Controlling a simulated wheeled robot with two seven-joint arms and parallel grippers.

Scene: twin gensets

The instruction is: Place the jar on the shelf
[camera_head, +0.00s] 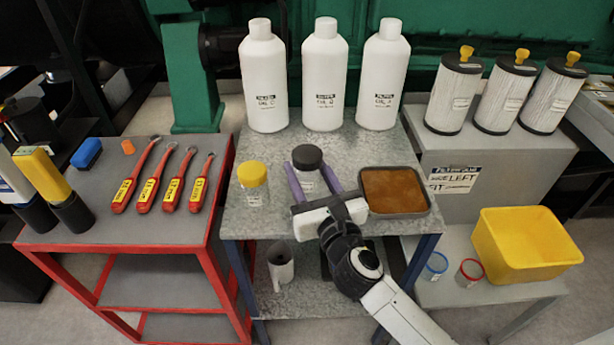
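A jar with a black lid (307,157) is at the middle of the grey metal worktable (350,152). My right gripper (306,172) reaches it from the front, with one purple finger on each side of the jar. I cannot tell whether the fingers press on it, or whether its base, hidden by the gripper, touches the tabletop. A second jar, with a yellow lid (252,175), stands to its left. A lower shelf (310,300) lies under the worktable, partly hidden by my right arm. My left gripper is not in view.
White bottles (323,80) stand along the worktable's back. A brown-filled tray (395,190) is right of the gripper. A metal jug (280,265) stands on the lower shelf. A red cart (95,215) with tools is left; a yellow bin (525,250) is right.

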